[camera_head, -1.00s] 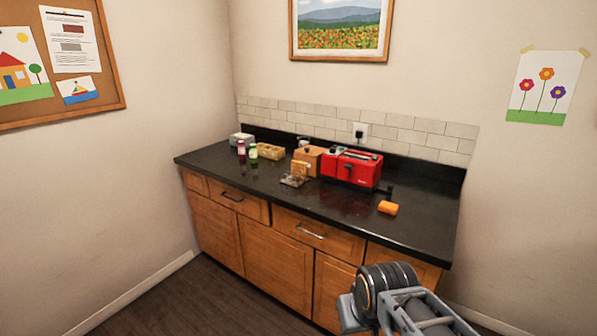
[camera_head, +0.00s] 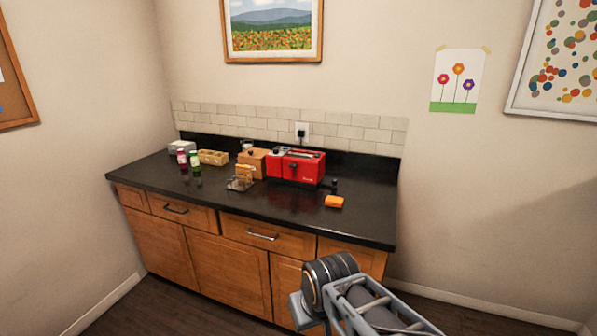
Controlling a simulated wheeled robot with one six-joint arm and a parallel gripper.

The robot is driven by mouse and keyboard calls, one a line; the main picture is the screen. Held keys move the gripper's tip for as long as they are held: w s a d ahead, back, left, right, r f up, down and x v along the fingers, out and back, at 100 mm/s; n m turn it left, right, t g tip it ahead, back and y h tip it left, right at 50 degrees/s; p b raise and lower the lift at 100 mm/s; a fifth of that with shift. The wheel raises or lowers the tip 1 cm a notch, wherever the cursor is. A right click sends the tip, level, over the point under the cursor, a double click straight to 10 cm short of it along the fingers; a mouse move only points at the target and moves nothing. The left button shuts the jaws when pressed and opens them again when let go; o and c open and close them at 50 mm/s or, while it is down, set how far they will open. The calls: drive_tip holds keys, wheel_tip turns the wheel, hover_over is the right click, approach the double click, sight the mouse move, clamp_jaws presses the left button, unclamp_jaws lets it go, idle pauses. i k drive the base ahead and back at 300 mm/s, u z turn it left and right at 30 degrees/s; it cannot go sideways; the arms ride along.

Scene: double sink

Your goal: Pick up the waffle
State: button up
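A small tan-brown slice (camera_head: 244,172) stands upright in a low metal rack (camera_head: 239,184) on the dark counter, left of the red toaster. It may be the waffle, but it is too small to tell for sure. Part of my arm shows at the bottom right, in front of the counter and well short of the slice. My gripper's fingers cannot be made out in this view.
The black counter (camera_head: 340,225) holds a red toaster (camera_head: 301,167), a wooden box (camera_head: 252,161), an orange block (camera_head: 334,201), a tan basket (camera_head: 213,158), two small bottles (camera_head: 195,162) and a grey box (camera_head: 181,147). The counter's front is mostly clear. Wooden cabinets (camera_head: 214,262) stand below.

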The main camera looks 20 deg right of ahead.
sight(246, 170)
drive_tip(key=u, duration=0.3)
drive_tip(key=i, duration=0.4)
drive_tip(key=u, duration=0.85)
drive_tip(key=i, duration=2)
drive_tip(key=z, duration=0.55)
